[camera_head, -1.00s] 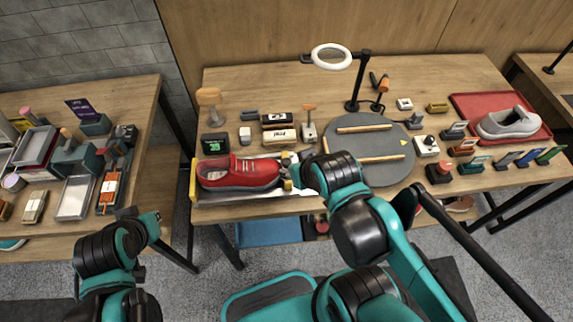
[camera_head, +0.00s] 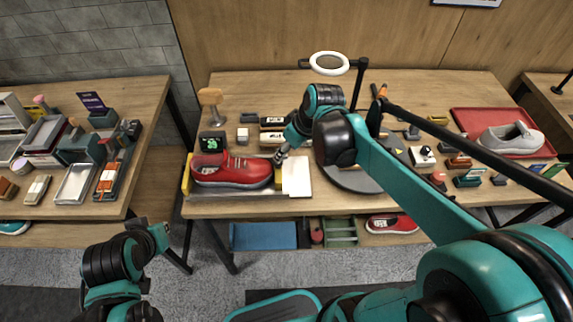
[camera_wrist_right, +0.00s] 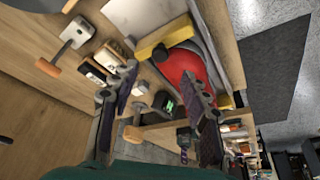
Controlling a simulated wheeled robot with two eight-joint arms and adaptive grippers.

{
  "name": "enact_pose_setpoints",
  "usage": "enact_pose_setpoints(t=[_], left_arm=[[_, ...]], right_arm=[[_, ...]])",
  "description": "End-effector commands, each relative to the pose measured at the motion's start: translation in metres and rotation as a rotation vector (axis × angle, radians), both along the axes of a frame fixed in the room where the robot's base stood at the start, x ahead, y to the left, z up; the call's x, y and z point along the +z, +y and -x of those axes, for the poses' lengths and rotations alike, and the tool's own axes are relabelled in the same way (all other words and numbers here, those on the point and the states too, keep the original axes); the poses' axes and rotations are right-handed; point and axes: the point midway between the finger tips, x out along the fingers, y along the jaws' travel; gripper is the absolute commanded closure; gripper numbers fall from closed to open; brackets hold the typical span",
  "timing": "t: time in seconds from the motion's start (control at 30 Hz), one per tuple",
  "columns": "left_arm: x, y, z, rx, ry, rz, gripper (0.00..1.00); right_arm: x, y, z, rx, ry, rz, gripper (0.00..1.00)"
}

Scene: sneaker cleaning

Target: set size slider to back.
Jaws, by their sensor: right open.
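The red sneaker (camera_head: 232,170) lies lengthwise in a shallow holder at the table's front left. A yellow end piece (camera_head: 187,176) stands at its left. A yellow block (camera_wrist_right: 165,38), which looks like the size slider, sits at the sneaker's other end beside a pale flat plate (camera_wrist_right: 146,12); the plate also shows in the head view (camera_head: 297,174). My right gripper (camera_head: 281,155) is above the sneaker's right end, and in the wrist view its fingers (camera_wrist_right: 160,76) are apart and empty. I see no contact with the block. My left gripper (camera_head: 161,236) hangs low left; its jaws are unclear.
A round grey mat (camera_head: 350,180) lies right of the holder, partly behind my right arm. A ring lamp (camera_head: 329,64) stands behind. Small boxes (camera_head: 273,122) and a wooden-handled tool (camera_wrist_right: 66,45) are close by. A red tray (camera_head: 465,118) holds a grey shoe (camera_head: 510,139).

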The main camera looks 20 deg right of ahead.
Motion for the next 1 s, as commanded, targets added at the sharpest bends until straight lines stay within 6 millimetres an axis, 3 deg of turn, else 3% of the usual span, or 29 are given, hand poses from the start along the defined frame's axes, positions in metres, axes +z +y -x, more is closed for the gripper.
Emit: enact_pose_setpoints(t=[0.5, 0.9, 1.0], left_arm=[[-0.032, 0.0, 0.0, 0.0, 0.0, 0.0, 1.0], [-0.034, 0.0, 0.0, 0.0, 0.0, 0.0, 1.0], [-0.034, 0.0, 0.0, 0.0, 0.0, 0.0, 1.0]], right_arm=[[-0.066, 0.013, -0.025, 0.009, 0.002, 0.0, 0.54], [-0.073, 0.015, -0.028, 0.008, 0.002, 0.0, 0.54], [-0.073, 0.014, -0.028, 0.008, 0.003, -0.001, 0.8]])
